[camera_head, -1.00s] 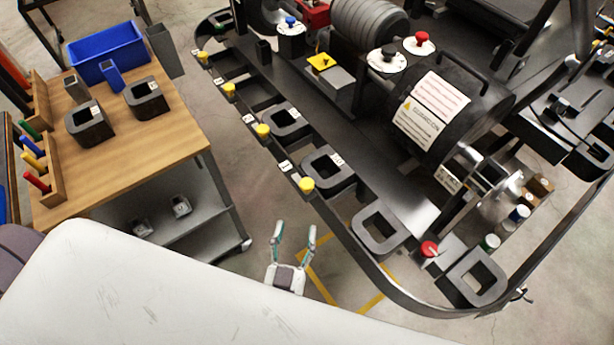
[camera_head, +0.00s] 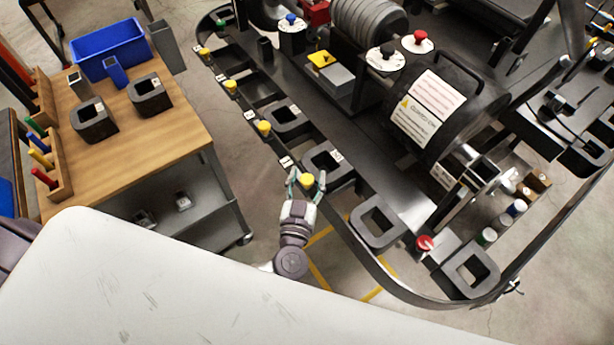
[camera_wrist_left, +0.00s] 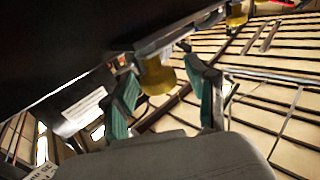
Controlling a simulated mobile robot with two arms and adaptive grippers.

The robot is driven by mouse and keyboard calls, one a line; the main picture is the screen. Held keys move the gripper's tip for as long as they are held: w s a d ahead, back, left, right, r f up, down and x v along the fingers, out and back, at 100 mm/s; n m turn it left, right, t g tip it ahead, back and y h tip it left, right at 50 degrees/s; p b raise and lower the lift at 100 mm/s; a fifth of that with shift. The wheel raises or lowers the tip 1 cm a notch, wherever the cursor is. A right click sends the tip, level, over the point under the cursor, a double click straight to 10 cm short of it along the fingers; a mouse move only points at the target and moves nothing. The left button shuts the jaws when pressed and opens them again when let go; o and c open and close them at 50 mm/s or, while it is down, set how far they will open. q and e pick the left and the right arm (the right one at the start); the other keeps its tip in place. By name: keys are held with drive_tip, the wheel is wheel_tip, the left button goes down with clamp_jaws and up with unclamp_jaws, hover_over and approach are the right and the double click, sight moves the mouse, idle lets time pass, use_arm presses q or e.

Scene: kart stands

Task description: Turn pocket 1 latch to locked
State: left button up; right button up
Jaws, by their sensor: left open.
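The latch nearest my left gripper is a yellow knob (camera_head: 307,180) on the edge of the dark kart stand, just right of a small white label (camera_head: 286,162) whose digit is hard to read. My left gripper (camera_head: 306,187) is open, with one green-padded finger on either side of this knob. In the left wrist view the knob (camera_wrist_left: 157,76) hangs from the dark rail between the two fingertips (camera_wrist_left: 163,88). Gaps show beside it, and I cannot tell whether either finger touches. My right gripper is not in view.
Other yellow knobs (camera_head: 264,127) line the same edge, up and left. Black pocket blocks (camera_head: 325,160) sit inside it. A red knob (camera_head: 424,243) is at lower right. A wooden cart (camera_head: 150,125) with a blue bin (camera_head: 107,50) stands left, with open floor between.

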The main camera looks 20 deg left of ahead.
use_arm(q)
drive_tip(key=shift+c, duration=1.3)
clamp_jaws()
